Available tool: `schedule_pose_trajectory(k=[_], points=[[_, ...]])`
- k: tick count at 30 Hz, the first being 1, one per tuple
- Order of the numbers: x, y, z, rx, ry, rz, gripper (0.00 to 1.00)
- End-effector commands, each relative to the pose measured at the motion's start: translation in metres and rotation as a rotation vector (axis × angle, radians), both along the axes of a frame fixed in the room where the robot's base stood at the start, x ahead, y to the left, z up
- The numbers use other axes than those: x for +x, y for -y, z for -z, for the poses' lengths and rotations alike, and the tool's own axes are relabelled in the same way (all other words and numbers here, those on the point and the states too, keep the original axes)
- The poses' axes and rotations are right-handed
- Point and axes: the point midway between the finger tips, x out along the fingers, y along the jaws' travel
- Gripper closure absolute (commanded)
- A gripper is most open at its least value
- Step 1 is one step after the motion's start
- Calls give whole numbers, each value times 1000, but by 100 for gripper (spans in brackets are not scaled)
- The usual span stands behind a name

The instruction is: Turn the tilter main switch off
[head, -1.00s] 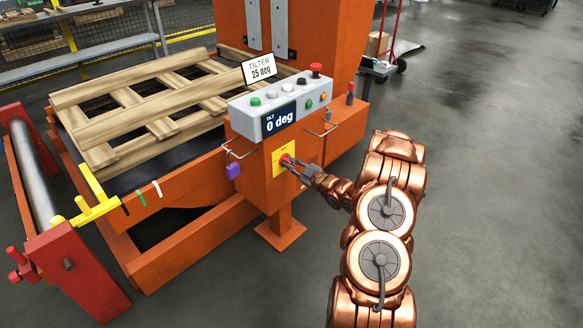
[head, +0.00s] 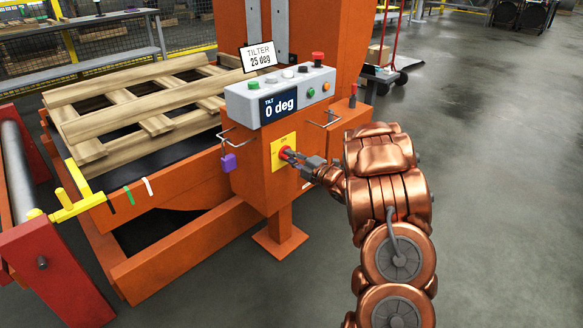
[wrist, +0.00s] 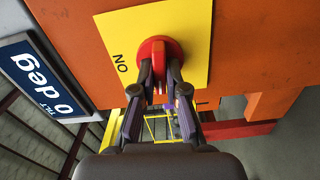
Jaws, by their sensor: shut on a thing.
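The tilter main switch (head: 285,153) is a red rotary knob on a yellow plate (head: 279,162) on the front of the orange tilter cabinet (head: 256,178). In the wrist view the red knob (wrist: 158,58) sits between the fingertips, and the word ON shows on the yellow plate (wrist: 190,30) to its left. My gripper (head: 292,157) reaches the knob from the right and is shut on its handle. In the wrist view my gripper's fingers (wrist: 158,85) lie on either side of the handle. The fingers hide part of the knob.
A grey button panel (head: 280,98) with a 0 deg display sits above the switch. A purple padlock (head: 229,163) hangs at the cabinet's left. A wooden pallet (head: 150,122) lies on the tilter. The floor to the right (head: 480,180) is clear.

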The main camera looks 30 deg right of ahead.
Motion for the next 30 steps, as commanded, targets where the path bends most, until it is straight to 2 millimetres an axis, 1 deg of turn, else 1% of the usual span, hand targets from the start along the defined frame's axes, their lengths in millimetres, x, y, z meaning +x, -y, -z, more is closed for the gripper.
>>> schedule_pose_trajectory(k=[1,9,25,26,30], points=[[0,1,5,-27,5,1,100],[0,0,2,-117,25,1,100],[0,1,0,-138,32,2,100],[0,1,0,-138,32,2,87],[0,0,0,-138,31,1,72]])
